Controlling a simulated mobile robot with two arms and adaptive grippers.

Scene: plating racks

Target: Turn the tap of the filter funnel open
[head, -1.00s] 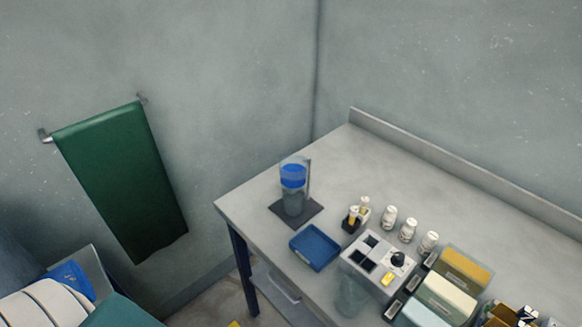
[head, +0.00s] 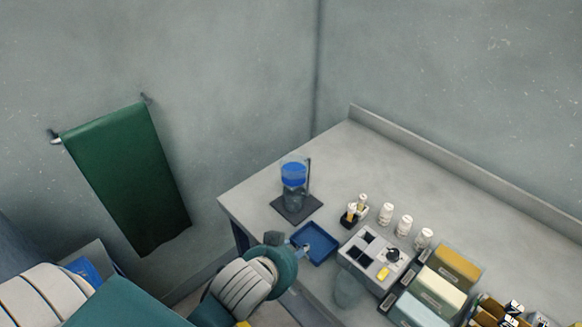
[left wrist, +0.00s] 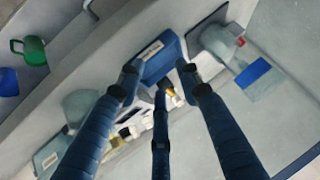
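The filter funnel (head: 294,173) stands upright near the far left corner of the table, with blue liquid in its upper part. A clear vessel (head: 294,200) is below it on a dark base (head: 297,211). In the left wrist view the funnel's blue liquid (left wrist: 253,70) is at the right, and a small red part (left wrist: 240,42), perhaps the tap, shows beside the vessel. My left gripper (head: 299,247) is at the near edge of the blue tray, short of the funnel. In the left wrist view its fingers (left wrist: 160,75) are spread and empty. My right gripper is out of view.
The blue tray (head: 324,245) lies in front of the funnel. A bottle holder (head: 351,216), white bottles (head: 404,226), a grey rack (head: 365,262) and coloured boxes (head: 455,265) stand to the right. A green towel (head: 125,180) hangs left. Table behind the funnel is clear.

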